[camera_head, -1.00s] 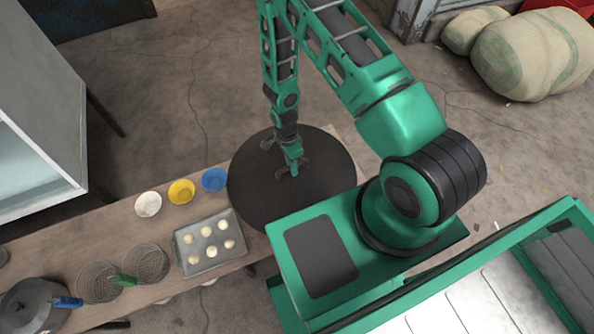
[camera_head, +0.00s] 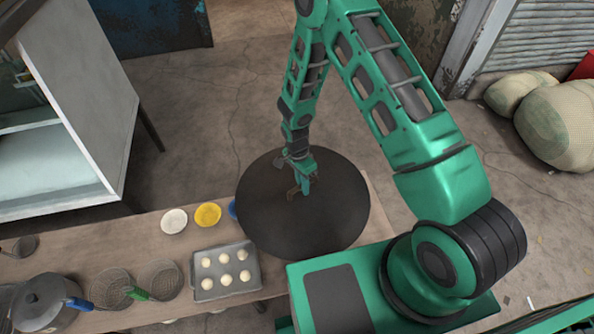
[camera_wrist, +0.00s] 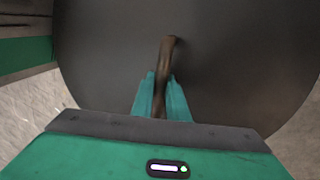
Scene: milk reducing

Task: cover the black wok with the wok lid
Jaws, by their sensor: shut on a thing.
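The wok lid (camera_head: 330,225) is a wide dark disc over the right end of the wooden table in the head view. My gripper (camera_head: 305,190) is at its middle, pointing down. In the wrist view the lid (camera_wrist: 240,60) fills most of the picture, and my gripper's teal fingers are shut on its brown handle (camera_wrist: 167,55). I cannot tell how high the lid is above the table. I cannot make out the black wok in either view.
The table (camera_head: 120,240) holds a white bowl (camera_head: 174,221), a yellow bowl (camera_head: 208,214) and a blue bowl (camera_head: 232,208) partly hidden by the lid. A tray (camera_head: 207,294) of pale dough balls, two wire strainers and a lidded grey pot (camera_head: 45,303) stand left of the lid.

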